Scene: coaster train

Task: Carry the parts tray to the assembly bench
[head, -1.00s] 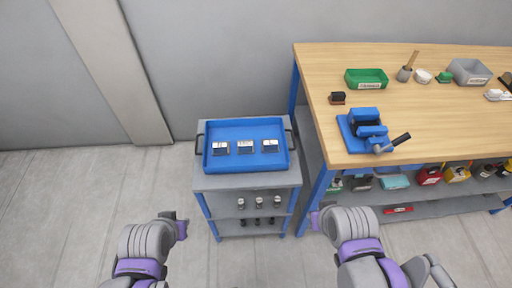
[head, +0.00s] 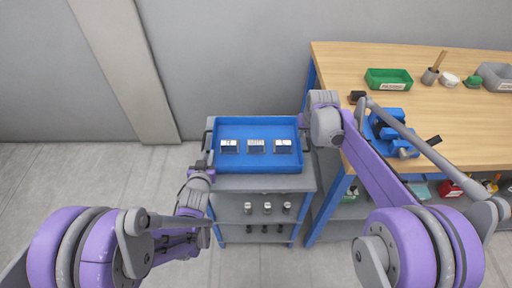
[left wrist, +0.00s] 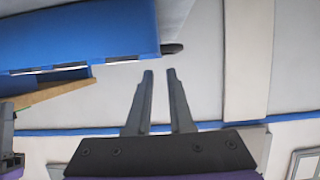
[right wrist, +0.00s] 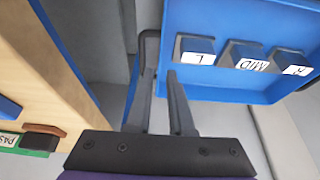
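The blue parts tray (head: 257,167) sits on top of a grey cart and also shows in the left wrist view (left wrist: 80,30) and the right wrist view (right wrist: 225,92). Three small blocks with white labels, L (right wrist: 198,50), MID (right wrist: 248,57) and R (right wrist: 292,63), stand in it. A dark handle is on each short side. My left gripper (left wrist: 160,73) is open and empty by the left handle (left wrist: 172,47), which shows just ahead of its fingertips. My right gripper (right wrist: 160,73) is open beside the right handle (right wrist: 150,40); whether they touch is unclear.
The wooden assembly bench (head: 345,65) stands right of the cart (head: 265,183). On it are a blue vise (head: 390,130), a green bin (head: 388,79), a grey bin (head: 497,75) and small items. My right arm hides part of the bench. Floor at left is clear.

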